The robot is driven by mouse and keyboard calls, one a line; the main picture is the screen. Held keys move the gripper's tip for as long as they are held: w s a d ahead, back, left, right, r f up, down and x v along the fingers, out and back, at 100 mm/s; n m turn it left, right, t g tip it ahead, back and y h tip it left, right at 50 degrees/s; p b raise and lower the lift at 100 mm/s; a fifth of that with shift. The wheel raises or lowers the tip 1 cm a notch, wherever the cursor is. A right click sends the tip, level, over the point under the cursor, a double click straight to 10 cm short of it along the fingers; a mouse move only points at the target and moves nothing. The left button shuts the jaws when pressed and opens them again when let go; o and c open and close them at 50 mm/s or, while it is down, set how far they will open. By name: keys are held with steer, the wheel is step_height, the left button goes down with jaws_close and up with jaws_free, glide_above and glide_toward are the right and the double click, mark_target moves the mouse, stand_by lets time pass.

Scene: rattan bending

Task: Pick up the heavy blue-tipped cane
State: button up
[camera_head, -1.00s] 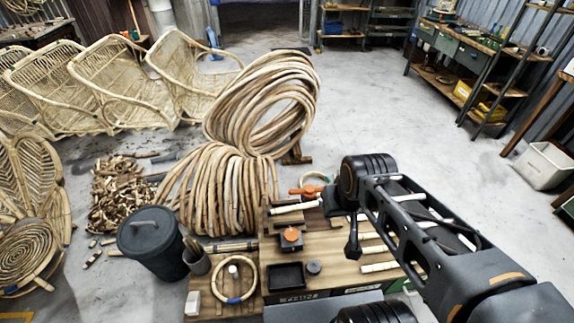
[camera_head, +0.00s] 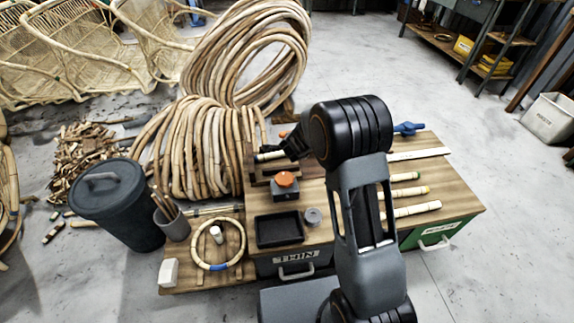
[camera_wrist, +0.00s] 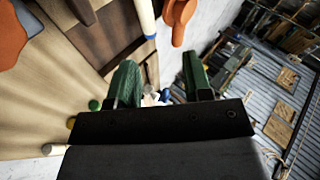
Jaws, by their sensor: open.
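A pale cane with a blue tip (camera_wrist: 146,18) lies across a dark wooden rack at the top of the wrist view. A pale cane (camera_head: 270,156) also shows on the rack in the head view, its right end hidden by my gripper. My gripper (camera_wrist: 160,72) is open and empty, with two green-sided fingers pointing towards the blue tip and apart from it in the picture. In the head view my gripper (camera_head: 294,146) is dark and small, close to the rack's cane. My arm hides part of the bench.
Several canes (camera_head: 412,209) lie on the bench's right side, some with green or yellow tips. An orange-topped block (camera_head: 285,181), black tray (camera_head: 279,230) and cane ring (camera_head: 240,252) are at the left. An orange tool (camera_wrist: 179,18) lies beside the rack. Large cane coils (camera_head: 190,150) stand behind.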

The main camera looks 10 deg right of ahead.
steer(key=shift+m+h, duration=0.5)
steer(key=shift+m, duration=0.1)
steer(key=w+d+f+b, duration=0.1)
steer(key=f, duration=0.1)
steer(key=w+d+f+b, duration=0.1)
steer(key=w+f, duration=0.1)
steer(key=f, duration=0.1)
steer(key=w+d+f, duration=0.1)
steer(key=w+f, duration=0.1)
steer(key=f, duration=0.1)
steer(key=shift+f+b, duration=0.25)
steer(key=shift+b, duration=0.15)
steer(key=shift+b+x, duration=1)
steer(key=shift+x, duration=2.4)
steer(key=c, duration=0.8)
steer(key=shift+r, duration=0.1)
